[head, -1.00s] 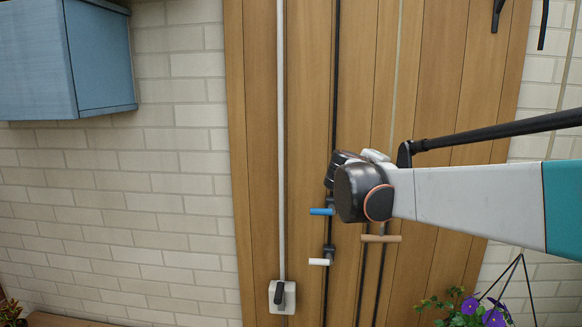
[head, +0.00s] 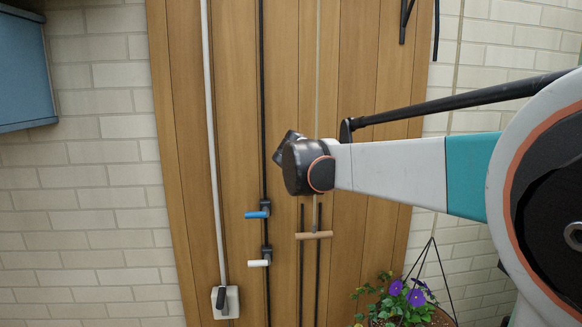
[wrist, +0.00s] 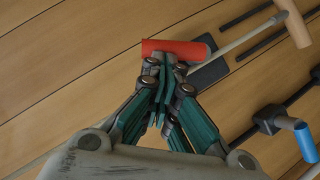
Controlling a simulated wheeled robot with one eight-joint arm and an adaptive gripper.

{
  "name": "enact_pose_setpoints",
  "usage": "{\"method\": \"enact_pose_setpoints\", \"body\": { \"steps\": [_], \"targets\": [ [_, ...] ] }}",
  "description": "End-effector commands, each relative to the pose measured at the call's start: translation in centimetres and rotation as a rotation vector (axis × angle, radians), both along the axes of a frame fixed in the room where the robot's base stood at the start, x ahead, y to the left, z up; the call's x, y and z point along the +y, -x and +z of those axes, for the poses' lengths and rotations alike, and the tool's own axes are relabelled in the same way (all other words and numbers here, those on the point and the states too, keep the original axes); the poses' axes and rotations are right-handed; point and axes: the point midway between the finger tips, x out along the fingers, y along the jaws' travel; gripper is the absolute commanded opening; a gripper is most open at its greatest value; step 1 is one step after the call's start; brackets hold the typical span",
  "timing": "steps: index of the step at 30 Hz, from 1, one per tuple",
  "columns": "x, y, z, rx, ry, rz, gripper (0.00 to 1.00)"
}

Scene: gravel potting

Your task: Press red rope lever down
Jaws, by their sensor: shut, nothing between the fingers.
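The red rope lever (wrist: 180,48), a short red bar, is at the upper middle of the wrist view, in front of the wooden panel. A dark plate (wrist: 208,73) sits beside it, next to a pale rope (wrist: 238,40). My gripper (wrist: 165,66) is shut and empty, its tips at the lower edge of the red lever in the picture; I cannot tell whether they touch. In the head view my arm hides the red lever and the fingers.
A wooden crossbar handle (head: 314,235) hangs below my wrist. A blue lever (head: 257,215) and a white lever (head: 259,263) are on a black pipe to the left. A grey switch box (head: 225,301) is lower left. Purple flowers (head: 397,290) hang at lower right.

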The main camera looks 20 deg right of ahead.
Motion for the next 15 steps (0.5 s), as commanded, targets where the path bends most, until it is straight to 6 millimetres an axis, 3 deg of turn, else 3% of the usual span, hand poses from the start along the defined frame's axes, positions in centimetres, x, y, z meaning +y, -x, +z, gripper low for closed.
{"method": "enact_pose_setpoints", "body": {
  "steps": [15],
  "targets": [
    [-1.7,0.5,0.0,-0.074,-0.253,-0.001,0.00]
  ]
}}
